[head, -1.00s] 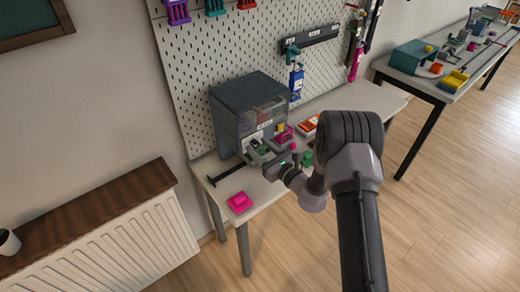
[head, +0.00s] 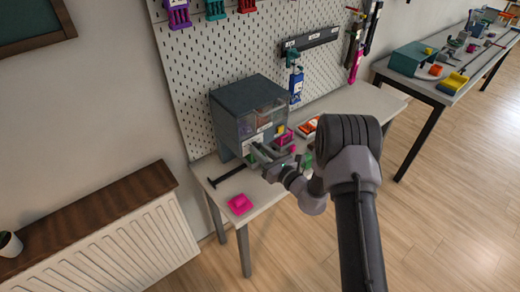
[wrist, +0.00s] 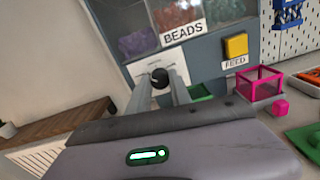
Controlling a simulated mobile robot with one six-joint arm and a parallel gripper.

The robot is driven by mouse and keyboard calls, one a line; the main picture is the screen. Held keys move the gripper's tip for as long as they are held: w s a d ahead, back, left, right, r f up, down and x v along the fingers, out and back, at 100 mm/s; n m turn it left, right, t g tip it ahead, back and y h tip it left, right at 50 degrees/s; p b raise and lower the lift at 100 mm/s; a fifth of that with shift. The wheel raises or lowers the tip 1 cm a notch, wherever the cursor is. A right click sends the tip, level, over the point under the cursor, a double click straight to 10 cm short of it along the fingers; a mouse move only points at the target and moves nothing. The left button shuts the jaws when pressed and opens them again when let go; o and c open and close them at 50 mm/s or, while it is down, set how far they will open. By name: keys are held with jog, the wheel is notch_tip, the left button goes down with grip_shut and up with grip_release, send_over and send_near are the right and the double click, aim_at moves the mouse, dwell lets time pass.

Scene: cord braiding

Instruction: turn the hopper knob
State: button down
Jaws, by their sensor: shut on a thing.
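The hopper is a dark grey box (head: 248,105) with clear bead windows, standing on the table against the pegboard. In the head view my gripper (head: 258,153) is at the hopper's lower front, and the knob is hidden there by the fingers.
A yellow FEED button (wrist: 236,46) is right of the knob. A green tray (wrist: 200,92) sits below it. A pink open box (wrist: 257,84) and pink cube (wrist: 281,107) stand to the right. A pink block (head: 240,204) lies near the table's front left edge.

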jog(key=m+p, duration=0.1)
jog(key=m, duration=0.3)
jog(key=shift+p, duration=0.4)
jog(key=shift+m+p, duration=0.9)
jog(key=shift+m, duration=1.9)
jog(key=c, duration=1.2)
grip_release()
jog(key=shift+o, duration=0.2)
jog(key=p+v, duration=0.2)
jog(key=v, duration=1.5)
jog(key=shift+s+p, duration=0.2)
jog(key=shift+p, duration=0.1)
